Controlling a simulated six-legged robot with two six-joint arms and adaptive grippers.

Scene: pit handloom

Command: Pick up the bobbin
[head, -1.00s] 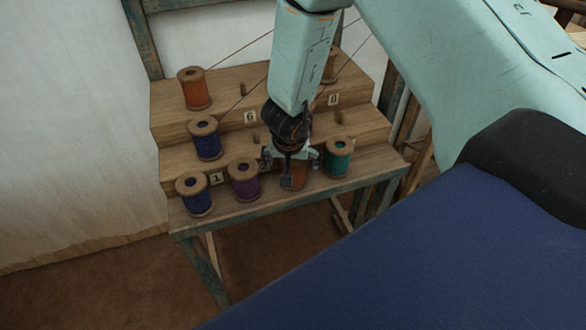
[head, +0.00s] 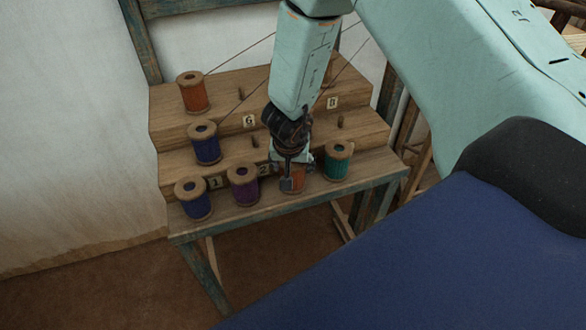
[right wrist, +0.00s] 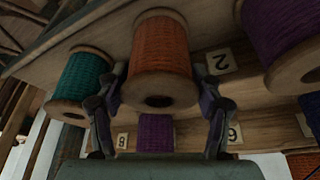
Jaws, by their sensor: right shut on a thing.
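The orange bobbin (head: 292,179) stands on the lowest step of the wooden rack, between a purple bobbin and a teal bobbin. My right gripper (head: 289,176) is over it and hides much of it in the head view. In the right wrist view the orange bobbin (right wrist: 160,55) lies between the two fingers of my right gripper (right wrist: 160,95), which is shut on it. The bobbin still appears to be at the step. My left gripper is not in view.
The purple bobbin (head: 243,183) and teal bobbin (head: 337,160) stand close on either side. Blue bobbins (head: 194,198) (head: 205,143) and another orange bobbin (head: 192,92) stand on the stepped rack (head: 225,85). Threads run up from the rack. Numbered tags mark the steps.

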